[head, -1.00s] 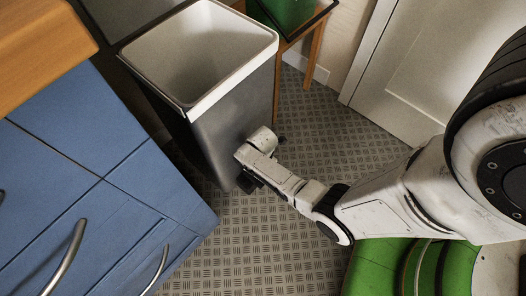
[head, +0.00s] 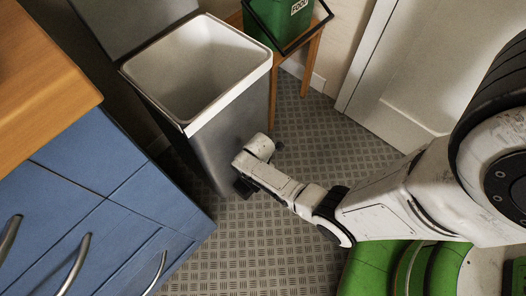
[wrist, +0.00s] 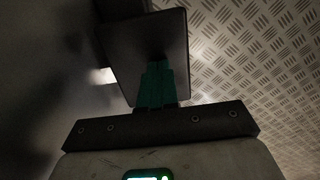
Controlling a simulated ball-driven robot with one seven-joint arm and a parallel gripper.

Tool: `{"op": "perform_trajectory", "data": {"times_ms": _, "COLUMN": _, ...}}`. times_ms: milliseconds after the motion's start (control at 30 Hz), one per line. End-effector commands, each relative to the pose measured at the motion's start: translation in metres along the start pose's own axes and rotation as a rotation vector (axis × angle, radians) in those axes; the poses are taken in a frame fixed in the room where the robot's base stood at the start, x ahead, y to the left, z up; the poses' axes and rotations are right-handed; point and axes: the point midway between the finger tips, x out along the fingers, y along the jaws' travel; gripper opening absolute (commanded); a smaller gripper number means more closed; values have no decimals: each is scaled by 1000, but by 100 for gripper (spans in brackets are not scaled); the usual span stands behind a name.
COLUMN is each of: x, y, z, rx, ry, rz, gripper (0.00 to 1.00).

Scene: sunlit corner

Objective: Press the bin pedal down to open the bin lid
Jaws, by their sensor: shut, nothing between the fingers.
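The bin (head: 222,135) is a tall grey bin with a white rim. Its lid (head: 135,22) stands raised behind the opening, and the pale inside shows empty. The pedal (head: 243,188) is a dark plate low at the bin's front, partly hidden by my arm. In the wrist view the dark pedal plate (wrist: 128,52) fills the upper middle. My gripper's teal fingers (wrist: 154,84) are shut with nothing between them and overlap the plate, seemingly against it. In the head view the fingertips are hidden behind my wrist.
Blue drawers with a wooden worktop (head: 45,70) stand close at left. A green food caddy (head: 285,15) sits on a wooden stand (head: 312,62) behind the bin. A white door (head: 400,70) is at right. The patterned floor (head: 240,250) is clear in front.

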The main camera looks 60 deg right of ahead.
Motion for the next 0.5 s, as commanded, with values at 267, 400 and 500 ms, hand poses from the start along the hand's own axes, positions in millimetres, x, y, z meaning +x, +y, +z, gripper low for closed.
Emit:
{"op": "perform_trajectory", "data": {"times_ms": 267, "x": -68, "y": -4, "z": -1, "rx": -2, "ry": -2, "rz": 4, "gripper": 0}}
{"op": "perform_trajectory", "data": {"times_ms": 400, "x": -90, "y": -6, "z": 0, "rx": -2, "ry": -2, "rz": 4, "gripper": 0}}
{"op": "perform_trajectory", "data": {"times_ms": 500, "x": -99, "y": -8, "z": 0, "rx": -2, "ry": -2, "rz": 4, "gripper": 0}}
